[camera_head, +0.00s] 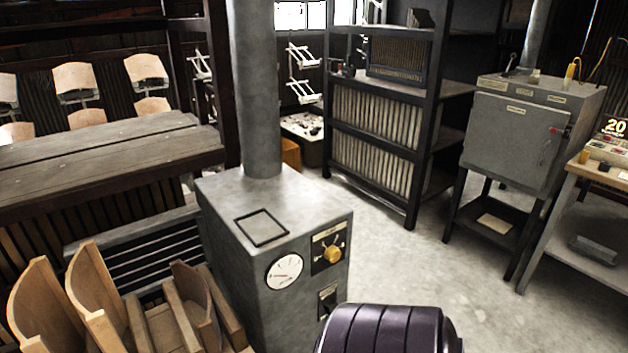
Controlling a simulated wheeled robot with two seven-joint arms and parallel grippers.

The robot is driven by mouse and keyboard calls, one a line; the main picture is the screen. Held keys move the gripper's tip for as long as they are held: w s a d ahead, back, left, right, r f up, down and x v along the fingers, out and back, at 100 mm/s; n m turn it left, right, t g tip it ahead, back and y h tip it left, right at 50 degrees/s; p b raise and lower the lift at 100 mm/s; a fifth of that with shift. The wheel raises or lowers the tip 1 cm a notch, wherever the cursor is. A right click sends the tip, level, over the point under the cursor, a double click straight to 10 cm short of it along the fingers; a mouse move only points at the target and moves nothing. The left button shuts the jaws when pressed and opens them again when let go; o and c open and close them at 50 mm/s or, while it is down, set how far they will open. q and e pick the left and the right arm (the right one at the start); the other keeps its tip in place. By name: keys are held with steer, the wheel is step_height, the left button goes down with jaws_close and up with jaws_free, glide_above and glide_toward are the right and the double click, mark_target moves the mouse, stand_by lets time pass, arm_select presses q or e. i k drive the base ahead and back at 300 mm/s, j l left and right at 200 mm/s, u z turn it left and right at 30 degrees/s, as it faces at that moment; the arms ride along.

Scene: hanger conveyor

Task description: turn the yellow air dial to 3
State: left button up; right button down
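The yellow air dial (333,254) is a round knob on a dark plate (318,262) on the front of a grey metal cabinet (232,270), near its upper right corner. Markings around the knob are too small to read, so I cannot tell its setting. A round white gauge (284,271) sits to its left, and a small dark switch plate (327,300) sits below it. Neither of my grippers shows in the head view.
A dark ribbed rounded object (388,330) is at the bottom edge, right of the cabinet. Wooden chair parts (95,295) stand at the lower left. A shelf rack (410,130), a grey oven-like box (515,138) and a side table (600,165) stand behind.

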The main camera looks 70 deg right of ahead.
mark_target(332, 254)
steer(key=z, duration=2.3)
